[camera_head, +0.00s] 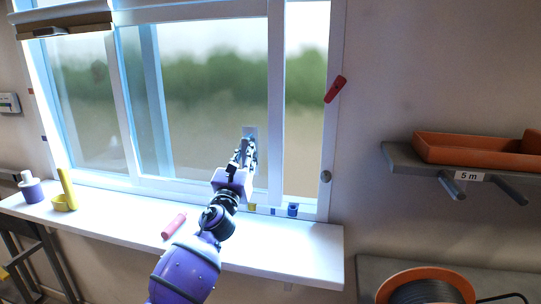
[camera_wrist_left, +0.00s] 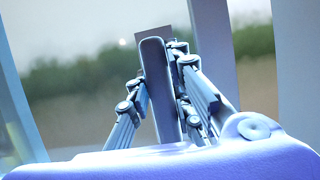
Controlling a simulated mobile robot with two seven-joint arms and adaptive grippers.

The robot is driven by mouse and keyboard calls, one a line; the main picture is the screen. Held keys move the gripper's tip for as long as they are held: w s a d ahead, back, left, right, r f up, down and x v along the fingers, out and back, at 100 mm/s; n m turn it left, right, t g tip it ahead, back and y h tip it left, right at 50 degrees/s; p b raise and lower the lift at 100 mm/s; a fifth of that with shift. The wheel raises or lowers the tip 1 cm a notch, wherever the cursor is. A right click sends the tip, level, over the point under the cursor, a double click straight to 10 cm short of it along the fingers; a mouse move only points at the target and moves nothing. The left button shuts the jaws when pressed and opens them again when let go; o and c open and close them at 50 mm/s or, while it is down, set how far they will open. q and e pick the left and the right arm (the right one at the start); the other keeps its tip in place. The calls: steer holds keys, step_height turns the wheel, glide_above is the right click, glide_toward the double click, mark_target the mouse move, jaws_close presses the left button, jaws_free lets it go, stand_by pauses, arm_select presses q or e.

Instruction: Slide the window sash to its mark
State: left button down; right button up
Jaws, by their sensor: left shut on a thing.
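The window sash (camera_head: 276,90) is a pale framed pane, its right upright standing left of an open-looking strip by the right jamb. Its grey upright handle (camera_head: 250,131) is on the glass side near that upright. My left gripper (camera_head: 245,153) is shut on the handle; in the left wrist view the fingers (camera_wrist_left: 160,105) close around the handle bar (camera_wrist_left: 158,80). Small blue (camera_head: 273,211) and yellow (camera_head: 252,207) marks sit along the lower track; which one is the sash's mark I cannot tell. My right gripper is out of view.
The white sill (camera_head: 285,255) holds a pink cylinder (camera_head: 174,225), a yellow holder (camera_head: 66,192) and a purple-white container (camera_head: 31,188). A blue block (camera_head: 293,210) sits at the lower right track. A red piece (camera_head: 335,89) is on the right jamb. An orange tray (camera_head: 465,149) rests on a shelf.

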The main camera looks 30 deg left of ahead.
arm_select(q)
steer(key=shift+s+a, duration=0.2)
steer(key=shift+a, duration=0.45)
steer(key=shift+s+a, duration=0.2)
steer(key=shift+a, duration=0.4)
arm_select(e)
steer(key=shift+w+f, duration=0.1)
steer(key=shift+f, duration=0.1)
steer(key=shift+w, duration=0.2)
arm_select(q)
steer(key=c, duration=1.6)
jaws_free()
steer(key=shift+o, duration=0.2)
steer(key=v, duration=1.2)
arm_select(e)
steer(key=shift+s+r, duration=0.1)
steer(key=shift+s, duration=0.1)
